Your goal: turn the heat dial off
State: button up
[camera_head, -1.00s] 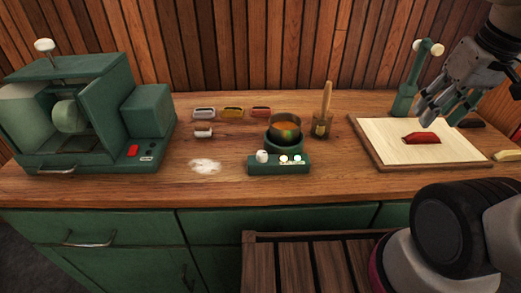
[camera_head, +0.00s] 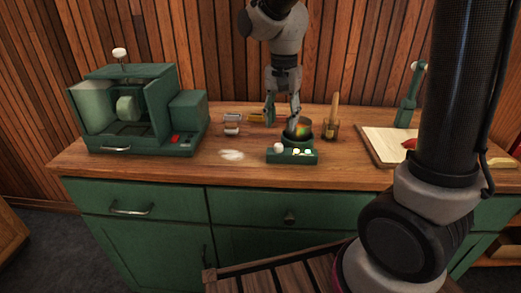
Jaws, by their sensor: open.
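The heat dial is a pale knob (camera_head: 278,148) on the left end of a small green control box (camera_head: 291,158) at the counter's front. Two small white round parts sit to the dial's right on the same box. A pot (camera_head: 299,129) with orange-brown contents stands just behind on a round green base (camera_head: 297,142). My gripper (camera_head: 282,120) points down, open, its fingers close to the pot's left side and behind the dial. It appears empty. Whether it touches the pot cannot be told. The dial's pointer setting is too small to read.
A wooden-handled tool in a holder (camera_head: 332,120) stands right of the pot. A green machine (camera_head: 138,110) is at left, white powder (camera_head: 232,155) left of the box. A board (camera_head: 382,147) with a red piece (camera_head: 409,143) is at right. The counter front is clear.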

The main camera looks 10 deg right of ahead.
aim_at(279, 144)
jog(key=shift+w+a+r+m, duration=0.1)
jog(key=shift+a+m, duration=0.15)
jog(key=shift+m, duration=0.95)
notch_tip(279, 144, down, 8)
jog(key=shift+r, duration=0.1)
grip_shut()
